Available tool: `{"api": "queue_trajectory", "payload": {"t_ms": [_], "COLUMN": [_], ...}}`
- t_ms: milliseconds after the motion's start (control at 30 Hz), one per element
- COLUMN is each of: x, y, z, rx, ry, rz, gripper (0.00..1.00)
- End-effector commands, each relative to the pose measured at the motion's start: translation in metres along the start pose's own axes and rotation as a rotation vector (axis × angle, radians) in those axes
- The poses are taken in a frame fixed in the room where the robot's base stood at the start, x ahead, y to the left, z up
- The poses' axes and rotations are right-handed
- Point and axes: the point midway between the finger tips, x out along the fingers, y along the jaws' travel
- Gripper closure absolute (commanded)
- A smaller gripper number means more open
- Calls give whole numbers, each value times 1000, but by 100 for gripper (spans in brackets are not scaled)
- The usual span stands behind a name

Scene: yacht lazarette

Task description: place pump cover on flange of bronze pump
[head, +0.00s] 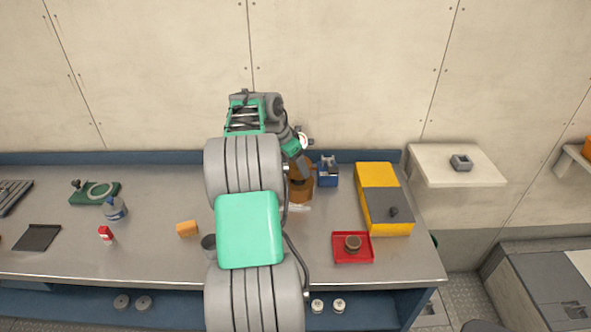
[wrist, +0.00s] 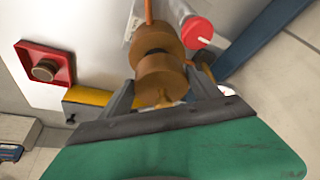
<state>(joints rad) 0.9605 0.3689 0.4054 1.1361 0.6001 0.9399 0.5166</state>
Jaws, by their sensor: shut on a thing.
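The bronze pump (head: 301,188) stands on the bench, partly hidden behind my arm in the head view. In the wrist view, its bronze body (wrist: 155,38) lies just beyond my fingers. My gripper (wrist: 162,88) is shut on a round bronze piece with a small knob, seemingly the pump cover (wrist: 158,72). The cover lines up closely with the pump body; I cannot tell whether they touch. In the head view my gripper (head: 301,163) is at the top of the pump, its fingertips small and partly hidden. The flange face is hidden behind the cover.
A red tray (head: 338,258) holds a brown round part (head: 353,243). A blue item (head: 328,171) and a yellow box (head: 376,174) stand right of the pump. A red-capped part (wrist: 198,32) is close beside it. An orange block (head: 187,229) lies left of my arm.

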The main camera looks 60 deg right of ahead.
Motion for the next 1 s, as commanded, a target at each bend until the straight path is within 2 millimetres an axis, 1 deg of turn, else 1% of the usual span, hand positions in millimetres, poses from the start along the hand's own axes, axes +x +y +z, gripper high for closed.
{"api": "queue_trajectory", "payload": {"t_ms": [100, 167, 400, 500, 533, 800, 1000], "x": [20, 26, 28, 32, 32, 31, 31], "y": [1, 1, 0, 0, 0, 0, 0], "z": [8, 11, 11, 13, 14, 13, 13], "rx": [-2, 0, 1, 0, 0, -1, -1], "ry": [-1, -1, 1, 1, 0, -1, 0], "rz": [4, 2, 0, 0, 1, 1, 1], "gripper": [81, 81, 81, 81, 27, 6, 6]}}
